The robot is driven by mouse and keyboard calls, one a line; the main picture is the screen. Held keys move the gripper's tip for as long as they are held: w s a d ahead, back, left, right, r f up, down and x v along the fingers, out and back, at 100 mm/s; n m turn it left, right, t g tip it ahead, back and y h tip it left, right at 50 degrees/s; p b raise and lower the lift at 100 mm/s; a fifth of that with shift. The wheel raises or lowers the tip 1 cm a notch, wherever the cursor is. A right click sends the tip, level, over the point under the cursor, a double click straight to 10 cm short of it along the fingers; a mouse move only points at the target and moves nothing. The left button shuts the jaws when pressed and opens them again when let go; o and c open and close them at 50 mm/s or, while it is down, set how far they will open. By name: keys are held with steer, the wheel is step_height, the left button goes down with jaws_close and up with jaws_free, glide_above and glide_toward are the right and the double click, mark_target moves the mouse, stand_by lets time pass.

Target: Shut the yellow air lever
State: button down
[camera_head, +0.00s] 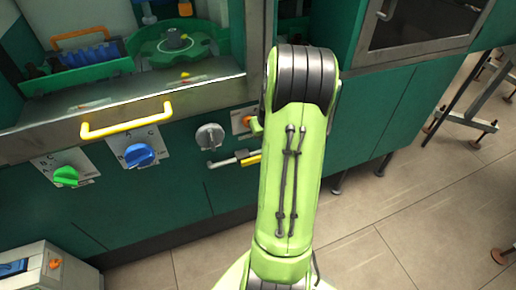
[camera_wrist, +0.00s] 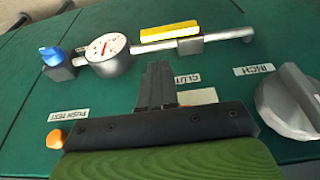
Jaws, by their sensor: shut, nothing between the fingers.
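The yellow air lever (camera_wrist: 170,32) shows at the top of the wrist view. It lies lengthwise along a silver pipe (camera_wrist: 208,44) with a round white-faced gauge (camera_wrist: 108,52) at its left end. In the head view the lever (camera_head: 250,160) is partly hidden by my arm. My gripper (camera_wrist: 157,70) is shut and empty. Its dark fingers point toward the pipe, and they appear just below the lever in the wrist view, with a gap in the picture. In the head view my gripper is hidden behind my arm.
A grey knob (camera_wrist: 290,102) is right of my gripper in the wrist view; an orange button (camera_wrist: 55,138) is lower left. The head view shows a blue knob (camera_head: 139,155), a green knob (camera_head: 66,176) and a protruding yellow handle (camera_head: 125,120).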

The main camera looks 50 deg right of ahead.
mark_target(259, 156)
steer(key=b+x, duration=0.2)
steer(key=x, duration=0.8)
steer(key=shift+s+b, duration=0.1)
steer(key=shift+b, duration=0.2)
